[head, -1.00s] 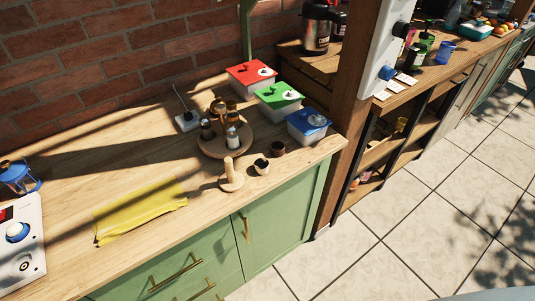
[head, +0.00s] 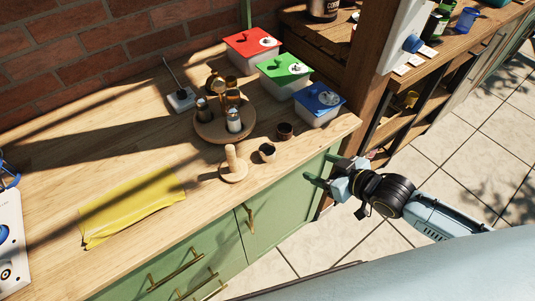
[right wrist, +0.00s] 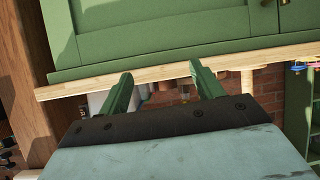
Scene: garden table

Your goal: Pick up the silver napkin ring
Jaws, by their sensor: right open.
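No ring is plainly silver in the head view. Two small ring-like or cup-like pieces stand near the counter's front edge: a pale one with a dark opening (head: 267,152) and a dark brown one (head: 284,131). The pale one may be the silver napkin ring; I cannot tell for sure. A wooden peg on a round base (head: 232,164) stands just left of it. My right gripper (head: 318,170) is open and empty, out past the counter's front edge, right of these pieces. In the right wrist view its two fingers (right wrist: 160,82) are spread near the counter edge. My left gripper is not in view.
A round wooden tray (head: 212,131) holds several shakers and bottles. Red (head: 252,42), green (head: 285,68) and blue-lidded (head: 319,98) boxes stand along the right. A yellow cloth (head: 130,207) lies at front left. A wooden post (head: 370,55) rises at the counter's right end.

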